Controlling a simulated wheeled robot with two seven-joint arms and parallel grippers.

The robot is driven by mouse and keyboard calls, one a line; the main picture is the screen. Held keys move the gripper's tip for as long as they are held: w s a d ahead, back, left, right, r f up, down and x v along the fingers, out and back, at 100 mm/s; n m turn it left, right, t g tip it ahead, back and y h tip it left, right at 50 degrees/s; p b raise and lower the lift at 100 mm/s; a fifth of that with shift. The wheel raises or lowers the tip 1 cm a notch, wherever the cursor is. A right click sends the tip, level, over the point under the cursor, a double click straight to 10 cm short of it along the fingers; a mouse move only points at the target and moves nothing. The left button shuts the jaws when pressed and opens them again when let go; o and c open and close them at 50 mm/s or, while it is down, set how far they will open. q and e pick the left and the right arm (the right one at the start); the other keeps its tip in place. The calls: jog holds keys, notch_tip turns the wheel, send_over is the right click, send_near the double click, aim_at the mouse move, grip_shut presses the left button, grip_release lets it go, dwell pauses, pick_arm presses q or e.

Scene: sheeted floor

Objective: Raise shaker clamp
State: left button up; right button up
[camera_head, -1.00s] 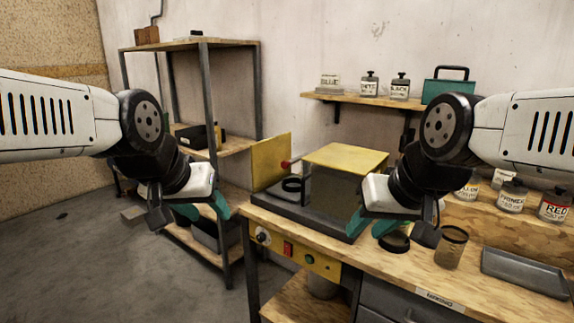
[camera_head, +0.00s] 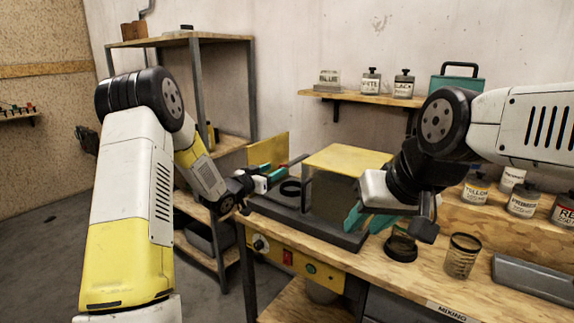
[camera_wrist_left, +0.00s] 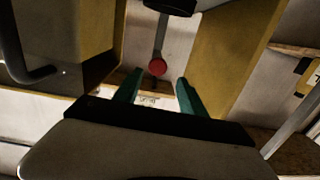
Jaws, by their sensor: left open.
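The shaker (camera_head: 300,222) stands on the bench, with a dark base, a yellow-topped box and a yellow side panel (camera_head: 268,149). Its clamp shows in the left wrist view as a grey rod (camera_wrist_left: 161,38) ending in a red knob (camera_wrist_left: 157,67). A dark ring (camera_head: 290,188) sits in the shaker's bay. My left gripper (camera_head: 280,172) is at the bay's opening; in the wrist view its teal fingers (camera_wrist_left: 158,92) are open, with the knob ahead between them, not gripped. In the head view the gripper mostly hides the knob. My right gripper (camera_head: 367,221) is open and empty in front of the box.
A dark round lid (camera_head: 400,248) and a clear cup (camera_head: 461,256) stand on the bench to the right, near a grey tray (camera_head: 533,278). A shelf rack (camera_head: 196,90) stands behind my left arm. Labelled jars (camera_head: 522,201) line the back right.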

aim_at(288, 164)
pick_arm(q)
jog(key=shift+h, duration=0.4)
jog(key=x, duration=0.8)
jog(key=shift+d+f, duration=0.25)
jog(key=shift+f, duration=0.1)
grip_shut()
dwell(0.7)
